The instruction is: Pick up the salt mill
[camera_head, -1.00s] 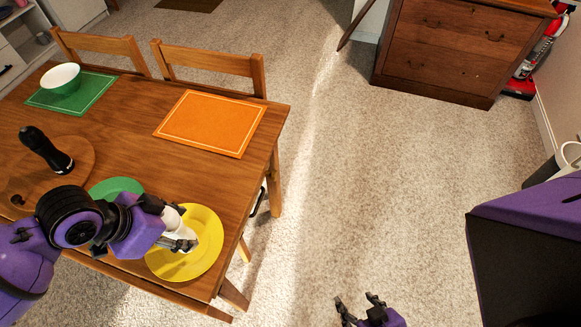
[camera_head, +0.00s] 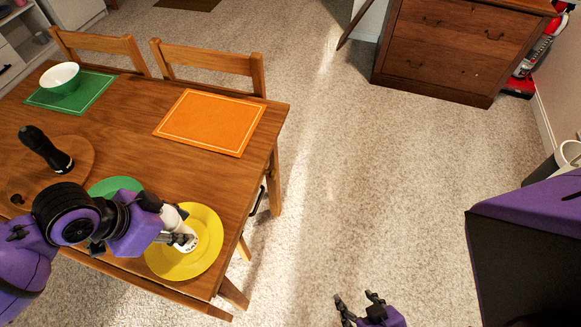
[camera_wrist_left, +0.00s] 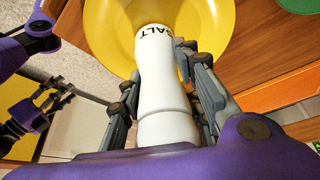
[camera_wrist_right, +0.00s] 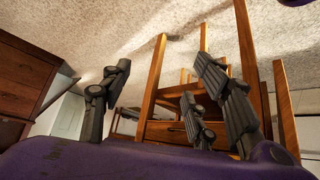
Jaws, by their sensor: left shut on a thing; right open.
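The salt mill (camera_head: 191,244) is white with dark lettering, and "ALT" can be read on it in the left wrist view (camera_wrist_left: 166,95). My left gripper (camera_head: 180,238) is shut on the mill, with a finger on each side of its body in the left wrist view (camera_wrist_left: 166,75). The mill's lettered end points toward the yellow plate (camera_head: 206,262). I cannot tell whether it touches the plate. My right gripper (camera_head: 357,302) is open and empty, away from the table, over the carpet. It also shows open in the right wrist view (camera_wrist_right: 160,85).
On the wooden table (camera_head: 135,115) a black mill (camera_head: 46,150) stands on a round board (camera_head: 82,150). A green plate (camera_head: 112,186) lies partly behind my left arm. An orange placemat (camera_head: 210,122) and a bowl (camera_head: 60,77) on a green placemat (camera_head: 95,92) are farther back.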

